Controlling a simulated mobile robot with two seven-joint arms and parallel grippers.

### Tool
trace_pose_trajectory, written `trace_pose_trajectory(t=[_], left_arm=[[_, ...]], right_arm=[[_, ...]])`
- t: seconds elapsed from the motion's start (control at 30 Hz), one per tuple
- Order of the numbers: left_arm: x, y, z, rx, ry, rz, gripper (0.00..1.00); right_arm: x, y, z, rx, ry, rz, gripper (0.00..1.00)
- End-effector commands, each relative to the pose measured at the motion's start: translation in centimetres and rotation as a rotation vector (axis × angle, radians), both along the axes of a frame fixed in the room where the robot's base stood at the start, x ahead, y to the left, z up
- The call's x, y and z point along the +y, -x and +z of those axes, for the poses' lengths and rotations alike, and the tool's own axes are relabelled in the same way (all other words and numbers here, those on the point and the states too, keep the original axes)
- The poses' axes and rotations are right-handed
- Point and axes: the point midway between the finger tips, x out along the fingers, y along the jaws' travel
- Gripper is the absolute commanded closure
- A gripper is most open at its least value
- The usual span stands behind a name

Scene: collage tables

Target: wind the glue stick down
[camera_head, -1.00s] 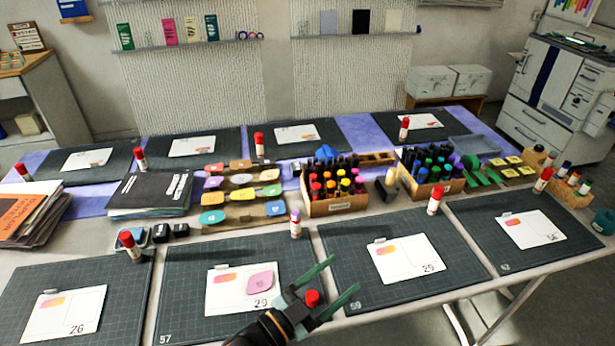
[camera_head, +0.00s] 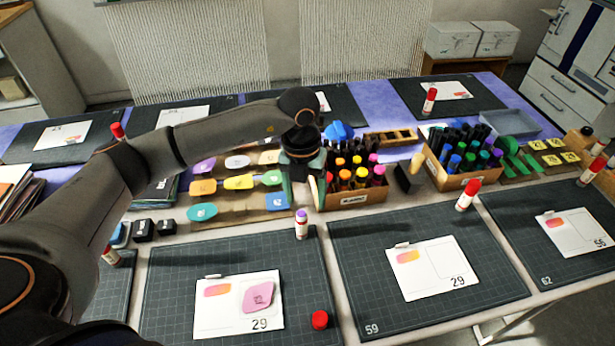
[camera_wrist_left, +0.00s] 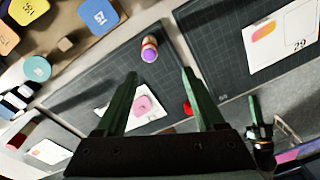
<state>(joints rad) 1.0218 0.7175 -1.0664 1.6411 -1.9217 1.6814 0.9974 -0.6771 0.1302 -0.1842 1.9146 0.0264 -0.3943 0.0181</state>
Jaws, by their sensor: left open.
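A glue stick with a purple top (camera_head: 301,222) stands upright at the back right corner of mat 57. It also shows in the left wrist view (camera_wrist_left: 149,48), ahead of and between the fingers. A red cap (camera_head: 319,320) is on the front right of that mat. In the left wrist view the red cap (camera_wrist_left: 188,108) is partly hidden by the right finger. My left gripper (camera_head: 303,190) is open and empty, above and behind the glue stick, with clear space between them.
A box of markers (camera_head: 352,198) stands right of my left gripper, and a second marker box (camera_head: 455,178) is beyond it. Coloured tags lie on wooden strips to the left. A card with a pink tag (camera_head: 258,297) lies on mat 57. Mat 59 (camera_head: 360,265) is mostly clear.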

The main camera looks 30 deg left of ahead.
Motion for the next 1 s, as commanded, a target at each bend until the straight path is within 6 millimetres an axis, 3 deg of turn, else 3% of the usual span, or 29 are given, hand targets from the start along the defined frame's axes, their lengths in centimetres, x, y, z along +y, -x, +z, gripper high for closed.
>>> trace_pose_trajectory(t=[0.1, 0.27, 0.7, 1.0], left_arm=[[1.4, -0.5, 0.4, -0.012, -0.054, 0.024, 0.29], [1.5, -0.4, -0.9, -0.009, -0.060, 0.025, 0.29], [1.4, -0.3, -9.0, -0.008, -0.055, 0.024, 0.29], [1.4, -0.4, -11.8, -0.011, -0.055, 0.022, 0.29]], right_arm=[[0.0, 0.0, -0.1, 0.000, 0.000, 0.000, 1.00], [0.0, 0.0, 0.1, 0.000, 0.000, 0.000, 1.00], [0.0, 0.1, 0.7, 0.002, 0.000, 0.000, 1.00], [0.0, 0.1, 0.7, 0.002, 0.000, 0.000, 1.00]])
